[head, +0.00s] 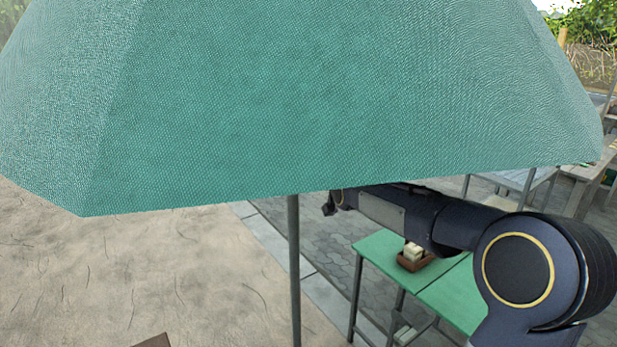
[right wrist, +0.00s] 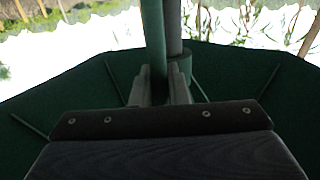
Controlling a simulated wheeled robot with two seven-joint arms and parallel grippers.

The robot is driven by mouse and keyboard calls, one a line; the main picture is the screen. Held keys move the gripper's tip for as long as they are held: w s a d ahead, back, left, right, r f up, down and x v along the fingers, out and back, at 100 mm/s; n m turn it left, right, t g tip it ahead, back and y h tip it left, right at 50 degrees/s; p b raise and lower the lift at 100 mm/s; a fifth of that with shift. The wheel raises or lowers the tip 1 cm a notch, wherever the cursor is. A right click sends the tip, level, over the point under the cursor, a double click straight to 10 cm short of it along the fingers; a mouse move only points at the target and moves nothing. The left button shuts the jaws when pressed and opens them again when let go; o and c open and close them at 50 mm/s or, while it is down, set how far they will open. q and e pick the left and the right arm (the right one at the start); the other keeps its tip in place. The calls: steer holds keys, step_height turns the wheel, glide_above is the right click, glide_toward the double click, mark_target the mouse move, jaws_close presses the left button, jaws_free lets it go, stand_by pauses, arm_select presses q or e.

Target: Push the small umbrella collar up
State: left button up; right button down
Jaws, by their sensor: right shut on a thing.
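The green umbrella canopy (head: 330,100) fills the upper part of the head view and hides the collar there. Its grey pole (head: 294,270) stands upright below the canopy edge. My right arm reaches in under the canopy from the right, with its gripper mostly hidden in that view. In the right wrist view, my right gripper (right wrist: 160,90) is shut on the collar (right wrist: 181,58), around its green upright part, close beside the grey pole (right wrist: 174,25). The dark underside of the canopy (right wrist: 60,95) and thin ribs spread on both sides. My left gripper is not in view.
A green table (head: 440,290) with a small brown tray (head: 415,262) holding pale blocks stands right of the pole, below my right arm. Wooden furniture stands at the far right. Open sandy ground (head: 130,270) lies to the left.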

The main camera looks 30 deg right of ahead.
step_height(320, 180, up, 16)
steer(key=p, duration=0.6)
steer(key=shift+f, duration=0.3)
steer(key=c, duration=1.5)
jaws_free()
steer(key=shift+s, duration=0.1)
